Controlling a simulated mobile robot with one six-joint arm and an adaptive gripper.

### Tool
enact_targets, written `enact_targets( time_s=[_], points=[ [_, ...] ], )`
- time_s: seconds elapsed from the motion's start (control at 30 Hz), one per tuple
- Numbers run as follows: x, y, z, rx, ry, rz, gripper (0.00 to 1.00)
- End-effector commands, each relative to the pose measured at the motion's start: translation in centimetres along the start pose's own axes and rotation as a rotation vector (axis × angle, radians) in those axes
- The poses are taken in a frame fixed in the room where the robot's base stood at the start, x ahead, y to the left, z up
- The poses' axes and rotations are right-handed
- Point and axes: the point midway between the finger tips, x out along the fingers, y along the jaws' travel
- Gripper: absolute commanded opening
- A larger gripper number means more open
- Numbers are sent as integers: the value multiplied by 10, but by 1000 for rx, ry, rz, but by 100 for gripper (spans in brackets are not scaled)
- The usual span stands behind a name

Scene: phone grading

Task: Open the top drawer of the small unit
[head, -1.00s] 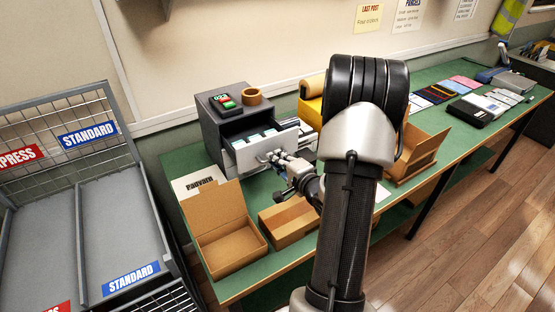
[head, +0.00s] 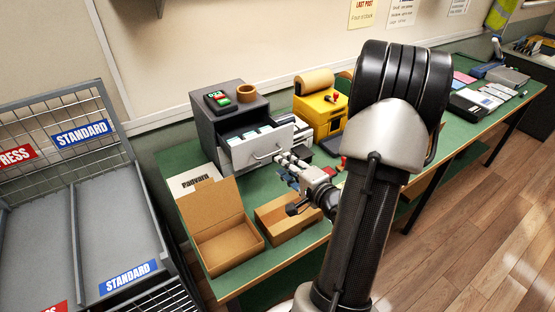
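The small unit (head: 205,130) is a dark grey box on the green table. Its top drawer (head: 243,156) has a light grey front with a bar handle (head: 266,155). The drawer stands pulled out, with pale and teal items visible inside. My gripper (head: 284,164) is in front of the drawer, to the right of the handle and apart from it as far as I can see. Its fingers are small here, and I cannot tell whether they are open or shut. My arm hides part of the table to the right.
A card terminal (head: 218,100) and a tape roll (head: 247,93) sit on the unit. A yellow machine (head: 322,110) is at right. A wire cage with trays (head: 60,215) stands left of the table (head: 225,288).

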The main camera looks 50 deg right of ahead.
Motion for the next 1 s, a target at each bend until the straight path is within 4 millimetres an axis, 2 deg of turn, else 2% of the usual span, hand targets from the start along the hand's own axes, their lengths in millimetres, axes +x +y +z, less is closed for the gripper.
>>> enact_targets(
  time_s=[0.1,0.3,1.0],
  points=[
    [-22,0,-1,0,4,-1,27],
    [-41,0,0,-1,1,-1,27],
    [-40,-2,2,-19,-4,4,27]
  ],
)
